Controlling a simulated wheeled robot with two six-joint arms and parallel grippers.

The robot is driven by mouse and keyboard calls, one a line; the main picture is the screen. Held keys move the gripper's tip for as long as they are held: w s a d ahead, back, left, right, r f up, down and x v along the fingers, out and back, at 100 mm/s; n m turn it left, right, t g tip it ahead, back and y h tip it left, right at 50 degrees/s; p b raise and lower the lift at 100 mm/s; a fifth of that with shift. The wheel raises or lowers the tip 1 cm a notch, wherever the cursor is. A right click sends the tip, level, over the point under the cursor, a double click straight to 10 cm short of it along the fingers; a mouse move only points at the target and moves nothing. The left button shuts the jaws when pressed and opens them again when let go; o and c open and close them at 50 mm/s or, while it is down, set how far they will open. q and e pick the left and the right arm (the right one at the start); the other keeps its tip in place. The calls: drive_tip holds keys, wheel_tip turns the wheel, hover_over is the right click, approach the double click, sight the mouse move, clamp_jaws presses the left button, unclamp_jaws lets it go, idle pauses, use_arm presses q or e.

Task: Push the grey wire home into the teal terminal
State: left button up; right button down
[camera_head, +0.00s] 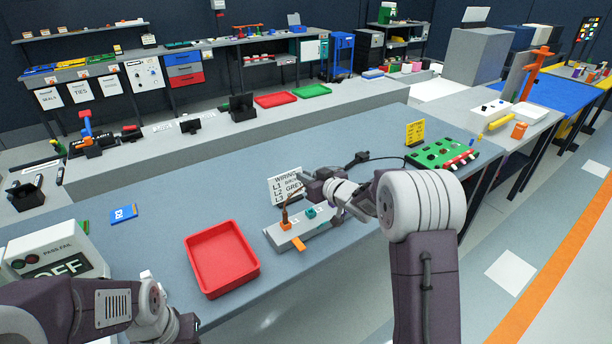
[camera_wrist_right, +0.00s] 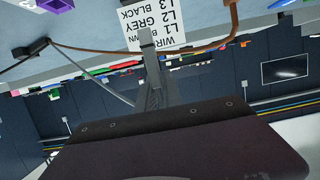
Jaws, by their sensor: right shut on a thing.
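The teal terminal (camera_head: 311,212) sits on a pale grey block (camera_head: 318,229), beside an orange terminal (camera_head: 285,226) that has a brown wire (camera_head: 284,213) standing in it. My right gripper (camera_head: 316,190) is just behind and above the teal terminal. In the right wrist view its narrow fingers (camera_wrist_right: 147,45) are closed, and the grey wire (camera_wrist_right: 98,78) runs up to them from a dark clip (camera_wrist_right: 38,47). The wire's tip and its gap to the terminal are hidden. My left gripper (camera_head: 152,290) is low at the left, its fingers unclear.
A wiring sign (camera_head: 285,186) stands close behind the block. A red tray (camera_head: 222,258) lies left of it, with an orange lever (camera_head: 299,243) at the block's front. A green board (camera_head: 441,154) is at the right. The bench's left middle is mostly clear.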

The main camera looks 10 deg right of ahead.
wheel_tip(320, 180, down, 4)
drive_tip(key=shift+a+r+b, duration=0.1)
drive_tip(key=shift+r+b, duration=0.1)
drive_tip(key=shift+b, duration=0.9)
drive_tip(key=shift+f, duration=0.2)
drive_tip(key=shift+r+p, duration=0.1)
drive_tip(key=shift+p, duration=0.25)
idle(0.3)
drive_tip(key=shift+f+b, duration=1.15)
drive_tip(key=shift+f, duration=0.25)
drive_tip(key=c, duration=1.4)
unclamp_jaws()
